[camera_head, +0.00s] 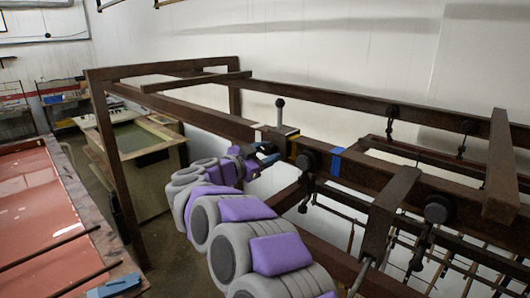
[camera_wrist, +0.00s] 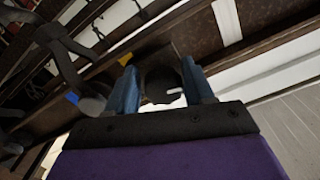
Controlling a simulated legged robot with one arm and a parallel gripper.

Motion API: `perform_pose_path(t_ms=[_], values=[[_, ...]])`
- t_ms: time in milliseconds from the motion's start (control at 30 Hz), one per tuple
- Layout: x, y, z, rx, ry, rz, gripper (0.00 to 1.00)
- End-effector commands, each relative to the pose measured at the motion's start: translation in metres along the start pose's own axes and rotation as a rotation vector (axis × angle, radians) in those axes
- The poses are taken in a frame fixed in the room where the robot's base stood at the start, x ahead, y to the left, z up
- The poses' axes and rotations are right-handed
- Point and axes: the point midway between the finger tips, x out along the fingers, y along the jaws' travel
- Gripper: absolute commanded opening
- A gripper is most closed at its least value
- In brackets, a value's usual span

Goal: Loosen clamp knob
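A round black clamp knob (camera_wrist: 162,86) with a small white mark sits between the two blue fingers of my gripper (camera_wrist: 160,85) in the wrist view. The fingers stand apart, one on each side of the knob. The gap looks very narrow, and I cannot tell whether they press on it. In the head view my gripper (camera_head: 266,154) is at the rail (camera_head: 235,126), left of a yellow mark (camera_head: 292,150). There its fingers hide most of the knob.
Another black knob (camera_head: 308,160) sits right of the yellow mark, before blue tape (camera_head: 337,162). A larger knob (camera_head: 437,209) is farther right. Thin rods hang under the rack.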

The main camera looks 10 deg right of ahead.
Motion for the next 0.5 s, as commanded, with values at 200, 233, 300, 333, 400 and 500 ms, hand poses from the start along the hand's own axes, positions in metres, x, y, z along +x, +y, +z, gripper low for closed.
perform_pose_path(t_ms=[200,233,300,333,400,500], values=[[-0.0007,0.0005,-0.0040,0.005,0.005,-0.001,0.69],[-0.0009,0.0008,-0.0046,0.005,0.006,-0.002,0.69],[-0.0009,0.0013,-0.0060,0.007,0.007,-0.002,0.69],[-0.0007,0.0015,-0.0063,0.007,0.007,-0.002,0.69],[-0.0008,0.0014,-0.0066,0.008,0.007,-0.002,0.69],[-0.0050,0.0008,-0.0062,0.008,0.007,-0.003,0.69]])
